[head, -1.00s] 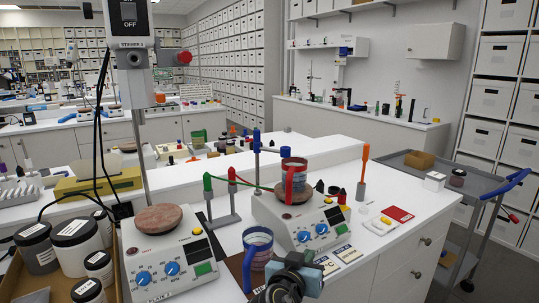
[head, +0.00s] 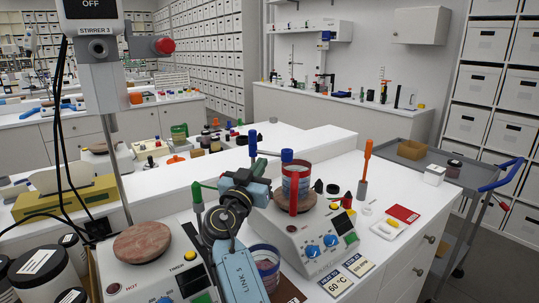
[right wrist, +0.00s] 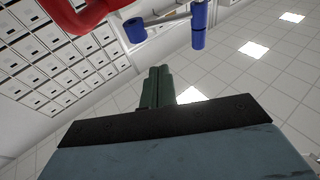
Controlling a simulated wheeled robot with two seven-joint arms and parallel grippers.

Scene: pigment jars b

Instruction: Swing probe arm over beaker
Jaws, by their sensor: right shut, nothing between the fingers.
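My right gripper (head: 257,168) is shut and empty, raised over the right hotplate's left side. Its closed dark fingers also show in the right wrist view (right wrist: 157,84). The blue-ended probe arm (head: 269,152) is a thin bar with a blue piece at each end; one end overlaps the rim of the red-handled beaker (head: 297,177). I cannot tell whether the fingers touch it. In the right wrist view the blue pieces (right wrist: 198,28) are beyond the fingertips. The beaker stands on the right hotplate (head: 312,235). The green probe piece (head: 197,194) is left of my wrist; the stand is mostly hidden.
A blue-handled beaker (head: 265,259) stands beside my forearm, partly hidden. The left hotplate (head: 150,272) and white jars (head: 45,268) are at left. An orange-handled tool (head: 365,165) stands right of the right hotplate. The grey cart (head: 480,172) is farther right.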

